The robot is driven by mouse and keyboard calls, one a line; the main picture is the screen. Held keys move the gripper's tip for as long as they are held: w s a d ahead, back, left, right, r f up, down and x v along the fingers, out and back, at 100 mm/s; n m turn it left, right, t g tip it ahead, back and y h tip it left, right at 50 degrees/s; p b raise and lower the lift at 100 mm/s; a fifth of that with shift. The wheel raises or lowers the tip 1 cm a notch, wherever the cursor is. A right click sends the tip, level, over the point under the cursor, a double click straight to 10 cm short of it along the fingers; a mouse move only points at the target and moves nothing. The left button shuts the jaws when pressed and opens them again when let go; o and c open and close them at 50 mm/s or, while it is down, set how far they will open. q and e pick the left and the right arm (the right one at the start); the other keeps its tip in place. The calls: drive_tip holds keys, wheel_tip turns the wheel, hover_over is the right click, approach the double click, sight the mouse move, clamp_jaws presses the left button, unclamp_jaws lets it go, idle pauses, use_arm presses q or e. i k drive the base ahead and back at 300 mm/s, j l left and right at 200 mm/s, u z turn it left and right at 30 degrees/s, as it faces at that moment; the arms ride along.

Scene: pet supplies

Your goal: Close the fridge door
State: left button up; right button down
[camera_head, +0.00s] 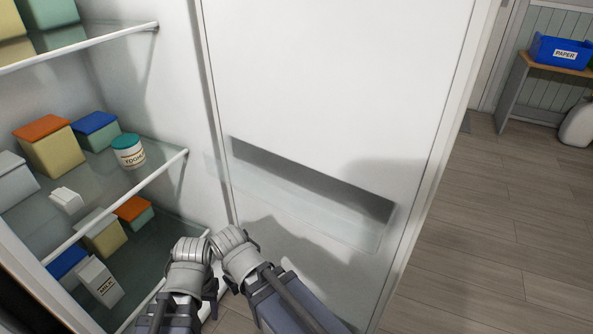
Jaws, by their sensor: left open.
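The fridge stands open at the left. Its white door (340,90) fills the middle, swung out with its inner face towards me. A long recess (310,180) and a clear door bin (325,222) are on that face. My left gripper (211,247) is low in the view, open, near the lower hinge-side part of the door and the front of the fridge's lower shelf. I cannot tell whether it touches the door. Its fingertips are hard to make out.
Glass shelves with white front edges (120,200) hold several boxes, a white jar with a teal lid (128,152) and a milk carton (98,283). Wooden floor (490,230) is clear to the right. A blue paper bin (560,53) sits on a bench at the far right.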

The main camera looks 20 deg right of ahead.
sight(339, 124)
drive_tip(key=u, duration=1.4)
drive_tip(key=k+l+u, duration=0.1)
drive_tip(key=k+u, duration=0.35)
drive_tip(key=u, duration=0.25)
drive_tip(key=k+u, duration=0.35)
drive_tip(key=k+l+u, duration=0.15)
drive_tip(key=k+u, duration=0.8)
drive_tip(key=u, duration=0.15)
drive_tip(key=k, duration=1.15)
drive_tip(key=k+z, duration=0.1)
drive_tip(key=z, duration=2)
drive_tip(key=k, duration=0.1)
